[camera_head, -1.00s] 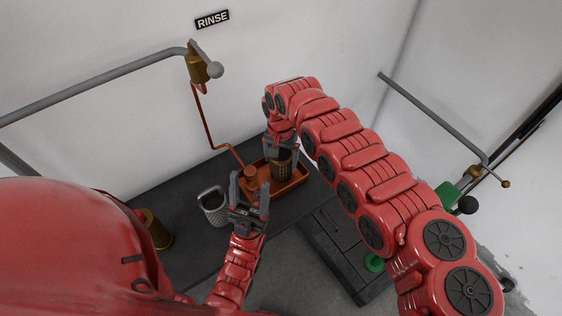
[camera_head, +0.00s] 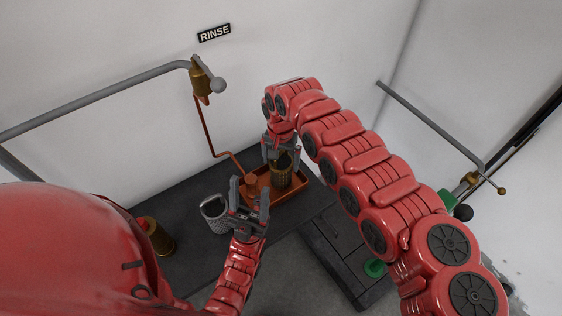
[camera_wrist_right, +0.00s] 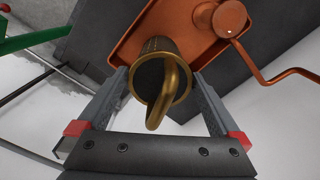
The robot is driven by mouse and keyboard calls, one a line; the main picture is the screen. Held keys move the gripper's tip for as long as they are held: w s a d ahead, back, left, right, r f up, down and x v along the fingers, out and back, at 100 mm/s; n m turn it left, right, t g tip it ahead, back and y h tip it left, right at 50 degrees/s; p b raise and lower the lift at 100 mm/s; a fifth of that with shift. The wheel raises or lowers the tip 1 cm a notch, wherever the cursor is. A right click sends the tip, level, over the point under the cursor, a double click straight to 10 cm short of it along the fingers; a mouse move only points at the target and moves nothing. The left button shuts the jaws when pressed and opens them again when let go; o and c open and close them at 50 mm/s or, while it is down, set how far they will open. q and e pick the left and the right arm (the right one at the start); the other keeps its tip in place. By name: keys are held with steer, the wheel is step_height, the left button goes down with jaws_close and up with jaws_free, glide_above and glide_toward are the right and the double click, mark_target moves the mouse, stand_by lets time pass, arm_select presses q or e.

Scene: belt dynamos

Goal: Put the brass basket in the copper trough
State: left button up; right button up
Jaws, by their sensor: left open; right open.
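The brass basket (camera_head: 281,178), a small mesh cup with a curved handle, stands in the copper trough (camera_head: 295,189). In the right wrist view the basket (camera_wrist_right: 155,47) is seen from above, with its brass rim and handle facing me. My right gripper (camera_head: 282,160) is open above it, fingers on either side of its upper part. In the wrist view gaps show beside the rim, and the trough (camera_wrist_right: 128,43) lies beyond. My left gripper (camera_head: 249,193) is open and empty in front of the trough, its fingers hiding part of it.
A grey mesh basket (camera_head: 215,213) stands on the dark counter (camera_head: 184,203) left of my left gripper. A brass cylinder (camera_head: 156,237) is farther left. A copper pipe (camera_head: 207,131) runs down the wall to the trough. A green knob (camera_head: 375,268) is at lower right.

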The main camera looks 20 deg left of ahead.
mark_target(281, 151)
step_height(281, 151, up, 8)
steer(key=p, duration=0.3)
steer(key=shift+r, duration=0.15)
steer(key=shift+r+p, duration=0.35)
steer(key=shift+r, duration=0.1)
